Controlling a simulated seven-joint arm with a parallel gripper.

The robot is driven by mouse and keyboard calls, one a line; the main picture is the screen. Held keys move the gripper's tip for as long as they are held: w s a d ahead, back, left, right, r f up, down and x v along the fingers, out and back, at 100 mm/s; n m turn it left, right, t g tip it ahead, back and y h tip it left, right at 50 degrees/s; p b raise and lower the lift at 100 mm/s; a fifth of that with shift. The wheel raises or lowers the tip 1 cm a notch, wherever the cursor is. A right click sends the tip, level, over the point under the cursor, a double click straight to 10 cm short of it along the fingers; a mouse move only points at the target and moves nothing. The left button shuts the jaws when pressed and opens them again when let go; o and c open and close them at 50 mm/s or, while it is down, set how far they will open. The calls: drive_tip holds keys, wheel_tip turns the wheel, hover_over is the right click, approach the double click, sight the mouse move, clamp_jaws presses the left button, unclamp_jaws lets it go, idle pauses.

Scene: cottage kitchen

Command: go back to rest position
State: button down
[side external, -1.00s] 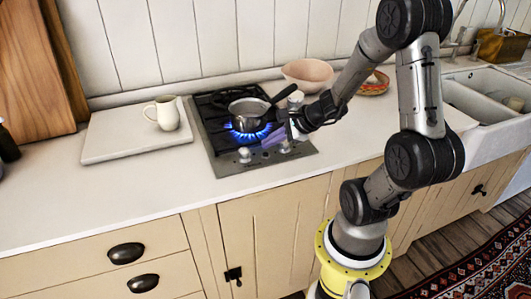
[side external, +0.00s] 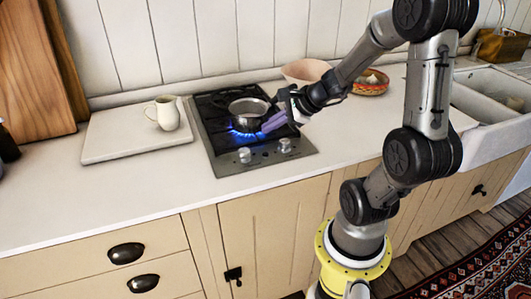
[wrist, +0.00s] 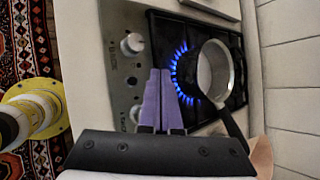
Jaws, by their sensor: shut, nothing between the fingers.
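My gripper (side external: 272,123) is at the right of the stove (side external: 228,164) in the side external view, beside the pot and above the cooktop. Its purple fingers are shut with nothing between them; they also show in the wrist view (wrist: 161,88). A metal pot (side external: 247,112) sits on the stove, and it shows in the wrist view (wrist: 216,70) with its dark handle toward the lower right. Blue flames (wrist: 184,70) burn on a burner by the pot. My gripper hides part of the pot's handle in the side external view.
A white board (side external: 112,143) with a cream jug (side external: 164,113) lies left of the stove. A pink bowl (side external: 305,71) and a patterned bowl (side external: 370,83) stand behind my arm. A sink (side external: 490,130) is at the right. The front counter (side external: 120,195) is clear.

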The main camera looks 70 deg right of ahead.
drive_tip(key=shift+a, duration=0.1)
drive_tip(key=w+a+r+n+y, duration=0.25)
drive_tip(key=a+r+n, duration=0.3)
drive_tip(key=a, duration=0.45)
drive_tip(key=s+a+r+n+g+y, duration=0.1)
drive_tip(key=s+a+n, duration=0.1)
drive_tip(key=a+n, duration=0.3)
drive_tip(key=s+a+r+n+y, duration=0.1)
drive_tip(key=s+a+r+n, duration=0.15)
drive_tip(key=a+n, duration=0.35)
drive_tip(key=s+d+f+n+g+h, duration=0.2)
drive_tip(key=s+d+n+h, duration=0.2)
drive_tip(key=s+n, duration=0.5)
drive_tip(key=shift+s+n+g, duration=0.25)
drive_tip(key=shift+n+g, duration=0.05)
drive_tip(key=shift+n, duration=0.75)
